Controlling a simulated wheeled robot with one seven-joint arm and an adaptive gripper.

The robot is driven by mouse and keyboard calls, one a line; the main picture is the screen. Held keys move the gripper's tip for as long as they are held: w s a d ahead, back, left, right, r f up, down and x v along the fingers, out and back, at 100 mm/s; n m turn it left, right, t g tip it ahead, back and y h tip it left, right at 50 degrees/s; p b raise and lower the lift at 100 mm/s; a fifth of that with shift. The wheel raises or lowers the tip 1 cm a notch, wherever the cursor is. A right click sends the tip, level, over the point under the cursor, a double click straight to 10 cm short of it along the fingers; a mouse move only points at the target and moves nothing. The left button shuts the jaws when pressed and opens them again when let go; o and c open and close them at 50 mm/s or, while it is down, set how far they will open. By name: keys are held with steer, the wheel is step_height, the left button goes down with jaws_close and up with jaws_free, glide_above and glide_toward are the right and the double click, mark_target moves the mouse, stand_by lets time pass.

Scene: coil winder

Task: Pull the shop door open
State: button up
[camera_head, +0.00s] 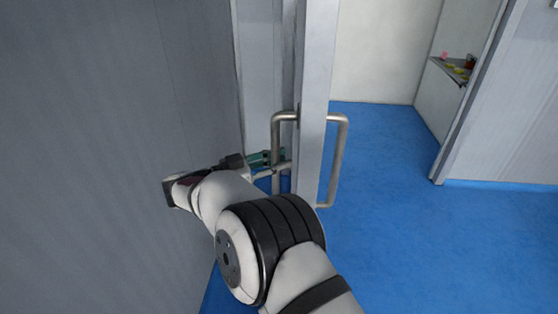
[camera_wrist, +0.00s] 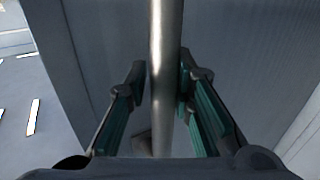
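The shop door (camera_head: 316,100) is a grey panel seen nearly edge-on in the head view, standing open with the blue-floored room in view to its right. A metal bar handle (camera_head: 277,137) is on its left face, and a matching handle (camera_head: 341,160) is on its right face. My gripper (camera_head: 272,160) reaches the left handle from the left. The exact contact of the pads is hard to see.
A grey wall (camera_head: 110,130) stands close on the left, beside my arm. Blue floor (camera_head: 400,240) is clear to the right of the door. Another wall panel (camera_head: 505,110) and a small shelf with items (camera_head: 452,70) are at the far right.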

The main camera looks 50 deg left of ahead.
steer(key=o, duration=0.3)
steer(key=shift+s+f, duration=0.15)
steer(key=shift+s, duration=0.15)
steer(key=shift+w, duration=0.15)
steer(key=v, duration=1.2)
